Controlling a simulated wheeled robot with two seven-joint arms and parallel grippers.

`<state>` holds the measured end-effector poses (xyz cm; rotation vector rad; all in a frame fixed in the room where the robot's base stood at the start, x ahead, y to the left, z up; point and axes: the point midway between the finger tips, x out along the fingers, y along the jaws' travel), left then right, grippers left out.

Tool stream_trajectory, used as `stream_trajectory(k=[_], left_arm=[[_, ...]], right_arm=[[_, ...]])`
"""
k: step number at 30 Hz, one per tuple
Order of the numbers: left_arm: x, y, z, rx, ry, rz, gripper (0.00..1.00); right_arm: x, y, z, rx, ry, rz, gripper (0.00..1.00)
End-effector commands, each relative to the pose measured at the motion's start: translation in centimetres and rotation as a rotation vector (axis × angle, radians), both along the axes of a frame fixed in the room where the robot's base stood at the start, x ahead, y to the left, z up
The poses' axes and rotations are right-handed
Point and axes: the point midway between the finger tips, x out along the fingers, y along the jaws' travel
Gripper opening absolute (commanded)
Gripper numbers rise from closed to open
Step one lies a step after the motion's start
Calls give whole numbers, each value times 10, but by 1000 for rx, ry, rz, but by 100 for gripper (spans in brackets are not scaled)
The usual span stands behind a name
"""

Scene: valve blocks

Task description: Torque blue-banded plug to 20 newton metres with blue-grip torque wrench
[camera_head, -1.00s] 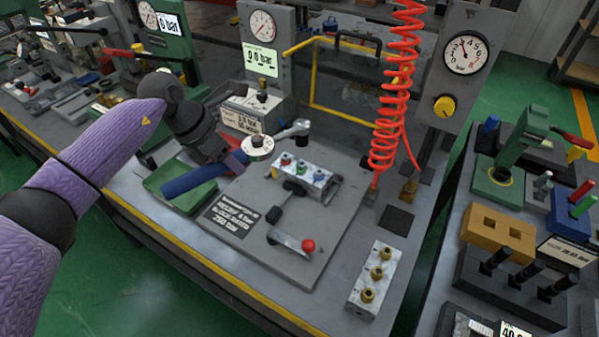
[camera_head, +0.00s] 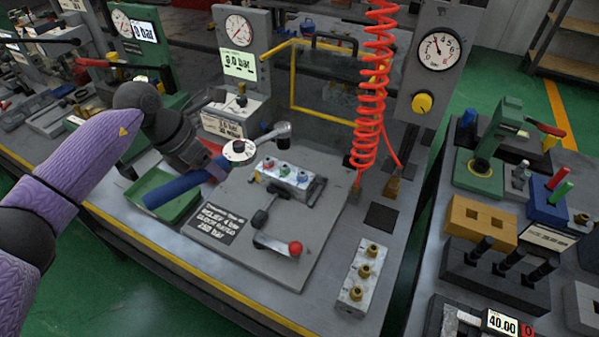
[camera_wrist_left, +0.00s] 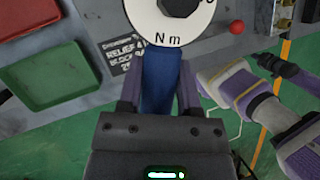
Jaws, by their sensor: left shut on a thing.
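The torque wrench has a blue grip (camera_head: 180,190), a round white dial (camera_head: 238,151) and a metal head (camera_head: 278,131). My left gripper (camera_head: 215,165) is shut on the blue grip; the grip between its fingers also shows in the left wrist view (camera_wrist_left: 161,80), with the "N m" dial beyond. The wrench appears to be above the fixture plate, its head behind the valve block (camera_head: 290,178).
A red-knobbed lever (camera_head: 294,248) stands at the plate's front. A green tray (camera_head: 150,205) lies left. A coiled red hose (camera_head: 370,100) hangs behind right. A block with brass fittings (camera_head: 362,275) sits at front right. A second bench stands right.

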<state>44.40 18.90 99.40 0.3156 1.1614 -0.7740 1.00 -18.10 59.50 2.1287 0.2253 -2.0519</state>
Motion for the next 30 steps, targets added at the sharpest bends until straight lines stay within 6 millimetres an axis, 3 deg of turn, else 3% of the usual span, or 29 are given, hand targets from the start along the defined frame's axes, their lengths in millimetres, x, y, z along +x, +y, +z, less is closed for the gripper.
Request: stream_trajectory(k=[4, 8, 20, 30], left_arm=[[-10, -28, 8, -8, -2, -17, 0], [-18, -41, 4, -8, -3, -4, 0], [-18, -41, -3, -5, -5, 2, 0], [-18, -41, -42, -7, -2, 2, 0]], right_arm=[[4, 0, 32, -2, -11, 4, 0], [5, 0, 45, -3, -12, 3, 0], [5, 1, 40, -1, -11, -3, 0], [2, 4, 9, 3, -1, 2, 0]])
